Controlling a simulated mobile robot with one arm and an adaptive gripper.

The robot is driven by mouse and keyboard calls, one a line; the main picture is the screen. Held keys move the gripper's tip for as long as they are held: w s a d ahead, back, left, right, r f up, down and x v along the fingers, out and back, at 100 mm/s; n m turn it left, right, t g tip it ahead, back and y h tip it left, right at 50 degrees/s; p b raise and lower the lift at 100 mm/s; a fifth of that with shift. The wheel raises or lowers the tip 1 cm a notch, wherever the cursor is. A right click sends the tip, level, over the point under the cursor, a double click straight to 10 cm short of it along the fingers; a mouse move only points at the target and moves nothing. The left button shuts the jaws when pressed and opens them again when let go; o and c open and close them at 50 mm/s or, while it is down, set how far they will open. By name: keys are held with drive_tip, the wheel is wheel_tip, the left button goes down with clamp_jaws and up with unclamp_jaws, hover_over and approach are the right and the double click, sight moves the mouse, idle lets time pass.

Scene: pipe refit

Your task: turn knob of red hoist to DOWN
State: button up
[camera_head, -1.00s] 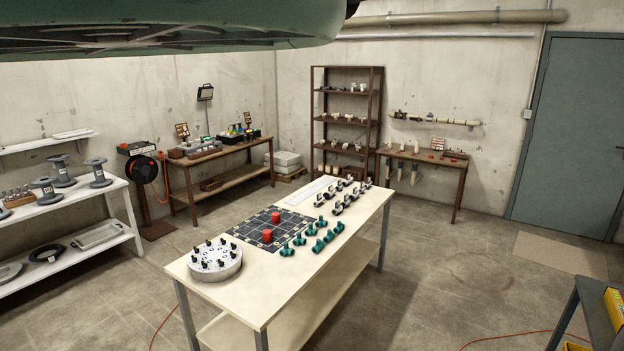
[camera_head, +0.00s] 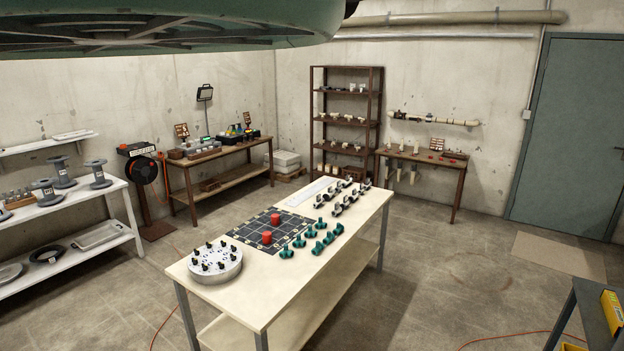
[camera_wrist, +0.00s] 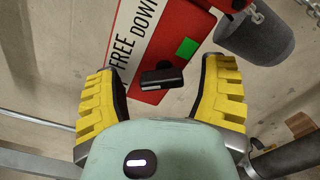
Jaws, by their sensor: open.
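The red hoist (camera_wrist: 187,25) shows in part at the top of the wrist view, as a red panel with a white strip lettered FREE and DOWN and a green square. A black knob (camera_wrist: 162,79) sits on the panel's lower edge, its bar lying nearly crosswise in the picture. My gripper (camera_wrist: 163,75) is open, with one yellow ribbed finger on each side of the knob and a visible gap to both. Which label the knob points to cannot be told. Neither the hoist nor my gripper shows in the head view.
A dark grey cylinder (camera_wrist: 257,38) and a chain (camera_wrist: 305,8) are close to the right finger in the wrist view. In the head view, a long workbench (camera_head: 255,300) carries a round fixture (camera_head: 215,268) and fittings. Open floor (camera_head: 440,270) lies to its right.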

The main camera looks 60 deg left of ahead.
drive_tip(key=shift+d, duration=0.1)
idle(0.3)
drive_tip(key=c, duration=1.2)
